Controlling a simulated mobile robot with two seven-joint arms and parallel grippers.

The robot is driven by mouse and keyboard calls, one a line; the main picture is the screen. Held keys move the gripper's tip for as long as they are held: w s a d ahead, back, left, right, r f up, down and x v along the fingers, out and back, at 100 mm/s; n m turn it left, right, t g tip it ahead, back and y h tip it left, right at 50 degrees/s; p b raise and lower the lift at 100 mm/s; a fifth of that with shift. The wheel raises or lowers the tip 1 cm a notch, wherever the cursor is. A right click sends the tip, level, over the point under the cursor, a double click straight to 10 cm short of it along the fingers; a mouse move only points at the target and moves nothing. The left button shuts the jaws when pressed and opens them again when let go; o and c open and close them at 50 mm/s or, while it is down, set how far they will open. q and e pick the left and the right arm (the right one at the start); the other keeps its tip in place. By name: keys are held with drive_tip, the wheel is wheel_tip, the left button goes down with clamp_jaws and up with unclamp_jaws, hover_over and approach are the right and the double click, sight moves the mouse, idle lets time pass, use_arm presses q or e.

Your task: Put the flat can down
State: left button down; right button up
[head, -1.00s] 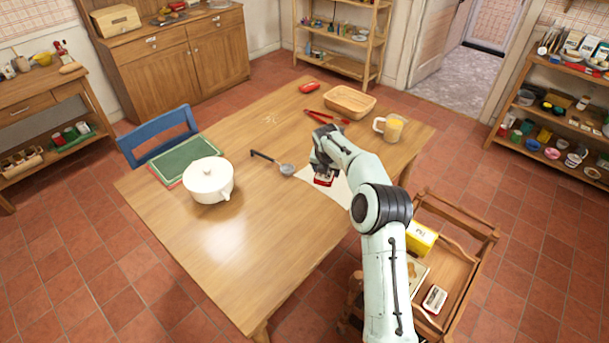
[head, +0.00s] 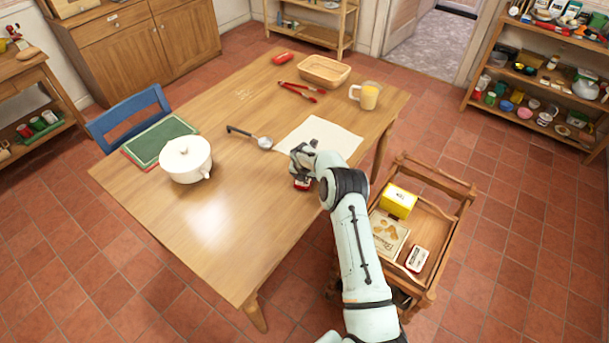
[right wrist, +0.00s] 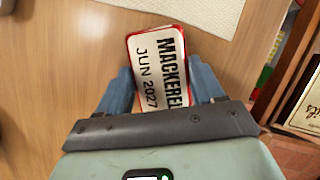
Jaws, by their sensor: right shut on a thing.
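The flat can (head: 301,184), red-edged with a white face, is held by my right gripper (head: 302,176) over bare wood near the table's (head: 235,220) near right edge. In the right wrist view the flat can (right wrist: 158,62) reads "MACKEREL JUN 2027" and sits between the two blue fingers of the right gripper (right wrist: 160,88), which is shut on it. I cannot tell whether the can touches the wood. A pale cloth (head: 322,136) lies just beyond it and apart from it. My left gripper is not in view.
A ladle (head: 263,142), white pot (head: 186,160), green book (head: 158,138), red tongs (head: 300,91), basket (head: 325,71) and juice mug (head: 368,96) stand on the table. The table's near left is clear.

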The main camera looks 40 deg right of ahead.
drive_tip(key=o, duration=1.5)
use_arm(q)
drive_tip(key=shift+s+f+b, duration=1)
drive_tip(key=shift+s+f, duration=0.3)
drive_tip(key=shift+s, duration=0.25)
use_arm(e)
drive_tip(key=v, duration=1.2)
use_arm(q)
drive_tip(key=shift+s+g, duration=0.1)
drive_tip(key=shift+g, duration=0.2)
use_arm(e)
drive_tip(key=shift+f, duration=0.1)
